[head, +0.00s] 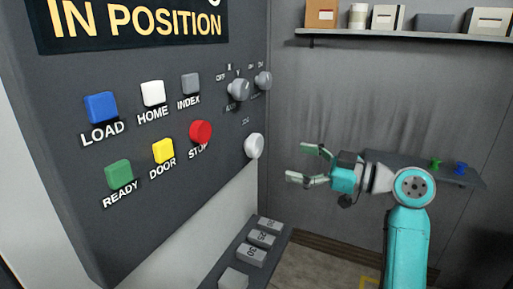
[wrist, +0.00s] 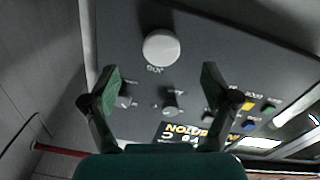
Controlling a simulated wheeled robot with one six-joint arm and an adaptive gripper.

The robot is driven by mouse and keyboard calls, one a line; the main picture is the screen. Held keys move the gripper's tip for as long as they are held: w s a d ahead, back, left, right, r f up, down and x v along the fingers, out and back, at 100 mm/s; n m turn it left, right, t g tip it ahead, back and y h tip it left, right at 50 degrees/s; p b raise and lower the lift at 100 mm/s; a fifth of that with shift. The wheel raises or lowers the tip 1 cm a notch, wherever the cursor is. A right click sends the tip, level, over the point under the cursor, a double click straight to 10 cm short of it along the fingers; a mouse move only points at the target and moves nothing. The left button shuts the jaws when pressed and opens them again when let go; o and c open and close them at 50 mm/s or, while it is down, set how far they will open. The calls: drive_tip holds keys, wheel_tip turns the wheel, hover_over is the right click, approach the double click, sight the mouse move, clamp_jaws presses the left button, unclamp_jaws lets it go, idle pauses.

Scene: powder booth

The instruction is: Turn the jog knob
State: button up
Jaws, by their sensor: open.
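The jog knob (head: 254,146) is a white round knob low on the right of the dark control panel (head: 60,150), with a small label above it. In the wrist view the knob (wrist: 161,47) is ahead of and between the fingers, its label appearing upside down. My gripper (head: 304,163) is open and empty, its fingers pointing left toward the knob, with a clear gap between them and it. In the wrist view my gripper (wrist: 161,80) shows its two green fingertips spread wider than the knob.
Two grey selector knobs (head: 238,89) sit above the jog knob. Left are blue (head: 101,108), white (head: 153,93), grey (head: 190,84), green (head: 118,173), yellow (head: 163,151) and red (head: 200,131) buttons. Below, a ledge holds grey blocks (head: 251,255). A shelf (head: 400,37) with boxes is behind.

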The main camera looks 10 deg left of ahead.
sight(259, 147)
drive_tip(key=shift+n+g, duration=0.3)
drive_tip(key=shift+n, duration=0.1)
drive_tip(key=x, duration=0.3)
drive_tip(key=r+x, duration=0.1)
drive_tip(key=x, duration=0.3)
drive_tip(key=r+x, duration=0.1)
drive_tip(key=x, duration=0.2)
drive_tip(key=shift+a+f, duration=0.1)
drive_tip(key=shift+a, duration=0.35)
drive_tip(key=c, duration=1.2)
